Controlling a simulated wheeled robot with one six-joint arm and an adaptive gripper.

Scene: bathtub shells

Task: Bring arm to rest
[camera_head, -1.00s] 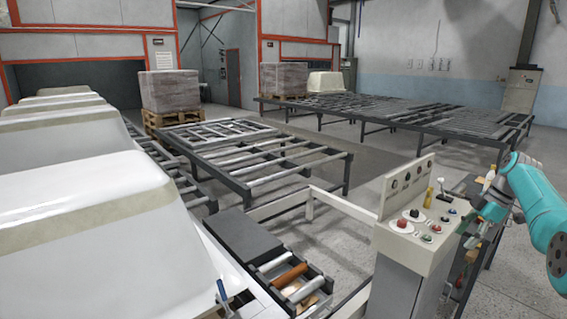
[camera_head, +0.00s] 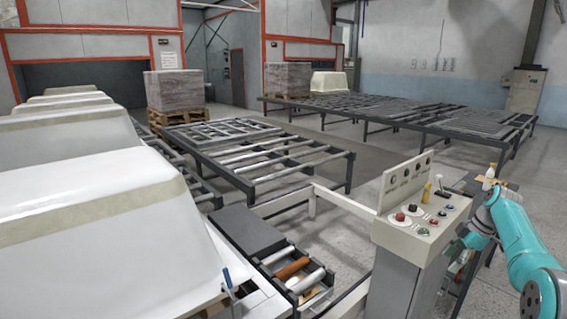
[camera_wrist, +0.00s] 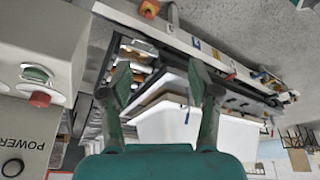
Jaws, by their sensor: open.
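My teal arm (camera_head: 517,238) shows at the right edge of the head view, beside the control console (camera_head: 421,213). Its far end lies close to the console's right side, and I cannot make out the fingers there. In the wrist view my gripper (camera_wrist: 158,74) is open, with its two dark fingers spread apart. Nothing is between the fingers at close range. A white bathtub shell (camera_wrist: 180,125) shows beyond them, well apart from the gripper. The console also shows close by at the left of the wrist view (camera_wrist: 40,60).
White bathtub shells (camera_head: 90,215) stand in a row at left. A short roller section (camera_head: 285,265) lies in front, and roller tables (camera_head: 250,155) stand behind. A wrapped pallet load (camera_head: 174,90) stands at the back. A bench with small items (camera_head: 470,184) is behind the console. Grey floor is open mid-right.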

